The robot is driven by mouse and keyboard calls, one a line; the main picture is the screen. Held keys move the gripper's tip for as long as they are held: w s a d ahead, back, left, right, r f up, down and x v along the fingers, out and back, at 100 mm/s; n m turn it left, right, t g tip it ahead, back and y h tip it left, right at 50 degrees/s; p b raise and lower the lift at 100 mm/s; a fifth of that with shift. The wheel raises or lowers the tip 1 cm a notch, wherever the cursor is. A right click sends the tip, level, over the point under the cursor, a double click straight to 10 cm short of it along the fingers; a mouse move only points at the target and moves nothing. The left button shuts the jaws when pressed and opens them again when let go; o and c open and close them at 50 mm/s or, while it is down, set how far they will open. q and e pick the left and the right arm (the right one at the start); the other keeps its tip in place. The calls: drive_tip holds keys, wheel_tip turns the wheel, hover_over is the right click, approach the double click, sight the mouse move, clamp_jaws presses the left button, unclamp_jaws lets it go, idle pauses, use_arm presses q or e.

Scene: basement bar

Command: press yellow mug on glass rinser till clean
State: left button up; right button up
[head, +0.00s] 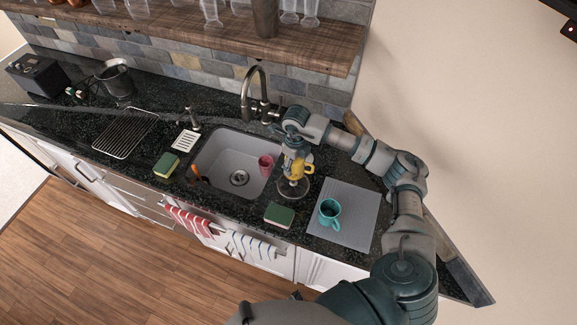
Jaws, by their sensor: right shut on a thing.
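The yellow mug (297,167) is in my right gripper (293,153), over the round glass rinser (293,189) on the counter just right of the sink. The gripper is shut on the mug from above and hides part of it. The mug sits very low over the rinser; I cannot tell whether it touches. Most of the rinser's middle is hidden under the mug. My left gripper is not in view.
A teal mug (329,211) stands on a grey mat (348,213) at the right. Sponges (279,215) lie near the counter's front edge. The faucet (258,93) rises behind the sink.

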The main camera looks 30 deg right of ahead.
drive_tip(key=shift+m, duration=0.8)
drive_tip(key=f+b, duration=0.1)
drive_tip(key=f, duration=0.1)
drive_tip(key=f+b, duration=0.2)
drive_tip(key=f, duration=0.1)
drive_tip(key=f+b, duration=0.2)
drive_tip(key=shift+w+d+f, duration=0.2)
drive_tip(key=shift+w+f, duration=0.1)
drive_tip(key=shift+f, duration=0.1)
drive_tip(key=shift+f+b, duration=0.15)
drive_tip(key=shift+b, duration=0.15)
drive_tip(key=shift+a, duration=0.2)
drive_tip(key=shift+d+f, duration=0.1)
drive_tip(key=shift+f, duration=0.1)
drive_tip(key=shift+s+f+b, duration=0.1)
drive_tip(key=shift+f+b, duration=0.2)
drive_tip(key=shift+b, duration=0.05)
idle(1.0)
